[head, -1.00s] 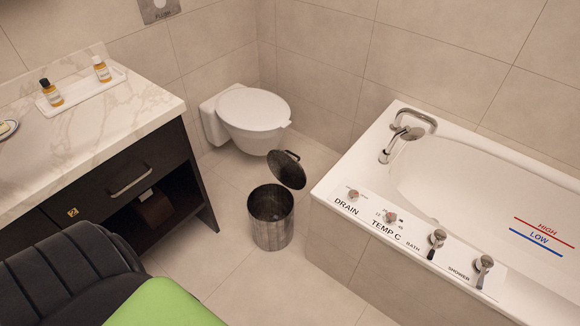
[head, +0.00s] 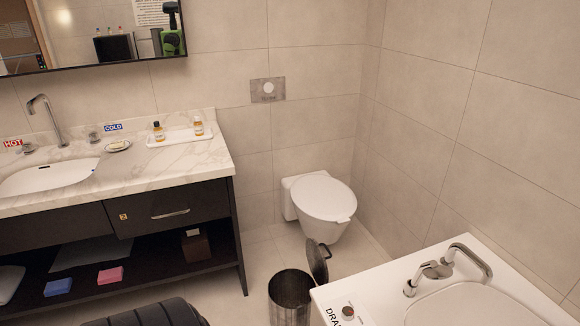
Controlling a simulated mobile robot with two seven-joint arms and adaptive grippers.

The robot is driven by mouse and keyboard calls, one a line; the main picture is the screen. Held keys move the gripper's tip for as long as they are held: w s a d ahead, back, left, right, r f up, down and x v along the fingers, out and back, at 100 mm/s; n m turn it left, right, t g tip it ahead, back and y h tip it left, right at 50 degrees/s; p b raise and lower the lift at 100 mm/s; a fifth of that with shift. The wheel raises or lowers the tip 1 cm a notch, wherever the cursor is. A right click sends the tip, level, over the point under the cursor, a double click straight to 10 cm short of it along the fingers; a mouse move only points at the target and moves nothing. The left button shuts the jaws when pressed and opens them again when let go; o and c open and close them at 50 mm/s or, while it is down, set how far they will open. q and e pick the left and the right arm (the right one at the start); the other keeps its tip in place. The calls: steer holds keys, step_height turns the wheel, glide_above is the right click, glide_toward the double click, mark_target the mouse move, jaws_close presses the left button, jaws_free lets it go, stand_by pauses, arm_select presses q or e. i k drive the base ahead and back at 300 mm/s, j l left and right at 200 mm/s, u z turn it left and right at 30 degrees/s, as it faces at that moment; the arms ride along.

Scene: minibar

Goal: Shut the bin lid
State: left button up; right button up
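A dark metal bin (head: 290,299) stands on the floor at the bottom centre of the head view, its lower part cut off by the frame edge. Its round lid (head: 317,262) is open, tilted up on the bin's right and far side. Part of the bin is hidden behind the bathtub corner. Neither of my grippers shows in the view.
The white bathtub (head: 345,286) is close at the bin's right. The toilet (head: 320,198) stands behind the bin with its lid down. A dark vanity (head: 180,235) with a marble top is at the left. Some tiled floor (head: 262,258) is free between vanity and bin.

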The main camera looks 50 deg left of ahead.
mark_target(317, 259)
steer(key=u, duration=1.45)
